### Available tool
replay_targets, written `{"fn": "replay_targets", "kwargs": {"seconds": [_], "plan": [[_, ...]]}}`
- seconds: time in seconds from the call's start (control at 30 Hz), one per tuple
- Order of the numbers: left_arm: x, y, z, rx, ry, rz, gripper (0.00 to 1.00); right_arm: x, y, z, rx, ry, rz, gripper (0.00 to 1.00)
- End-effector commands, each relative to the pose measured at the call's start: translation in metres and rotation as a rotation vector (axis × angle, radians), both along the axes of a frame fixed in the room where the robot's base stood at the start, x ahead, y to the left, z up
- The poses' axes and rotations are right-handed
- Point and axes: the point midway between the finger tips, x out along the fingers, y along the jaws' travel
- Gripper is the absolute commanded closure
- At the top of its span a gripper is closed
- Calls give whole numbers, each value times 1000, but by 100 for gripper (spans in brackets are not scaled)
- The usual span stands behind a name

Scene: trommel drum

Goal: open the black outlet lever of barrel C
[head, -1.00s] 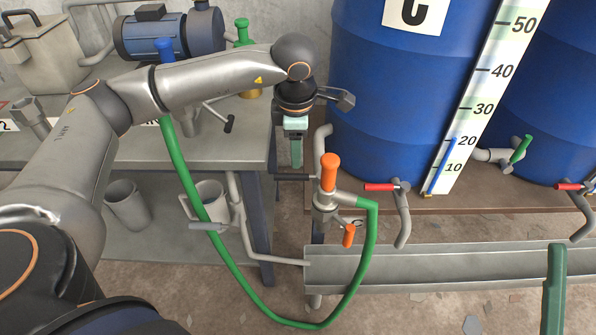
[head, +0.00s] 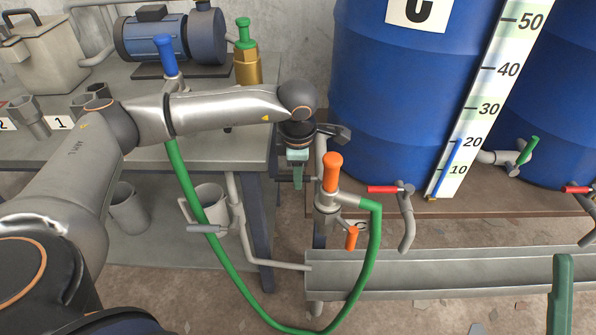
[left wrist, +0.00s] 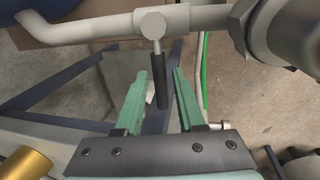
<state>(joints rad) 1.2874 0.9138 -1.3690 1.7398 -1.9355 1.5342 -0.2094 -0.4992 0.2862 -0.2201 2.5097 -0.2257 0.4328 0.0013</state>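Barrel C (head: 395,95) is the blue drum with the letter C label, right of centre in the head view. Its black outlet lever (left wrist: 160,78) hangs from a grey valve on a pipe (left wrist: 90,28) in the left wrist view. My left gripper (left wrist: 162,85) is open, its two green fingers on either side of the lever, with gaps visible. In the head view my left gripper (head: 297,172) points down left of the barrel; the lever is not clearly visible there. One green finger of my right gripper (head: 561,295) shows at the lower right edge; the rest is out of frame.
An orange-handled valve (head: 332,175) with a green hose (head: 371,245) stands close right of my left gripper. A red-handled tap (head: 383,189) is farther right. A grey trough (head: 440,270) runs below. A metal bench (head: 225,155) is at the left.

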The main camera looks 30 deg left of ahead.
Motion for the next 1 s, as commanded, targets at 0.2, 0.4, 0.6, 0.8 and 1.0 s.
{"fn": "replay_targets", "kwargs": {"seconds": [0.2,0.4,0.6,0.8,1.0], "plan": [[0,0,0,0,0,0,87,0,0,0,0,0,0,48],[0,0,0,-1,0,-1,100,0,0,0,-1,-1,1,48],[0,-1,0,-1,0,-1,100,0,0,0,-1,-1,1,48],[0,-1,0,-1,0,-1,100,0,0,0,-1,-1,1,48],[0,-1,0,-1,0,-1,100,0,0,0,-1,-1,1,48]]}}
